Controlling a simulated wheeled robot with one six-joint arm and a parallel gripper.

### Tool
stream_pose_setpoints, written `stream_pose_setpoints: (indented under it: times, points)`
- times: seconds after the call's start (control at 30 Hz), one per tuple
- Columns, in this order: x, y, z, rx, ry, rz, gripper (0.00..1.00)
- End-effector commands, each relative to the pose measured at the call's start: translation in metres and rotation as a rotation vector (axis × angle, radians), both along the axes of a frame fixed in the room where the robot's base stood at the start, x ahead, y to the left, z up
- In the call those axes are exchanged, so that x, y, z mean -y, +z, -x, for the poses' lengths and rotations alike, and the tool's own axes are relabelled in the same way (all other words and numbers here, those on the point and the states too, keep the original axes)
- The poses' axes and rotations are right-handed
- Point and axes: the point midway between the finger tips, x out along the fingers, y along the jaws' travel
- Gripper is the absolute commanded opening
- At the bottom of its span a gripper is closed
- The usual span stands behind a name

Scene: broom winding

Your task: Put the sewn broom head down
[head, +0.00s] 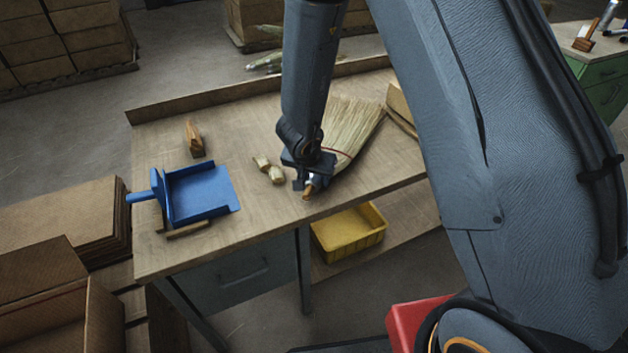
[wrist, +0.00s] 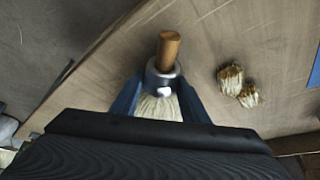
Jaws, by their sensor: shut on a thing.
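The sewn broom head (head: 350,125) is a fan of pale straw with a red stitched band, at the right part of the workbench (head: 245,120). My gripper (head: 306,178) is shut on its narrow neck end, near the bench's front edge. In the wrist view the jaws (wrist: 160,98) close around a grey metal collar (wrist: 160,75) with a short wooden stub (wrist: 168,48) sticking out. Straw shows between the jaws below the collar. I cannot tell whether the broom head touches the bench top.
A yellow bin (head: 348,231) sits on the lower shelf.

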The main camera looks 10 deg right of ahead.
Motion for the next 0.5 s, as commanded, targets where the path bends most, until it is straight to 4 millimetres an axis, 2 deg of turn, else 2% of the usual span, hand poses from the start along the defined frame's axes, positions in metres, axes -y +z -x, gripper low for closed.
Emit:
stream_pose_setpoints:
  times: [0.4, 0.43, 0.5]
  points:
    - [-0.001, -0.0066, -0.0007, 0.002, 0.002, 0.0, 0.0]
    - [-0.0011, -0.0072, -0.0002, 0.002, 0.002, -0.001, 0.42]
    - [-0.0011, -0.0066, -0.0002, 0.002, 0.002, -0.001, 0.54]
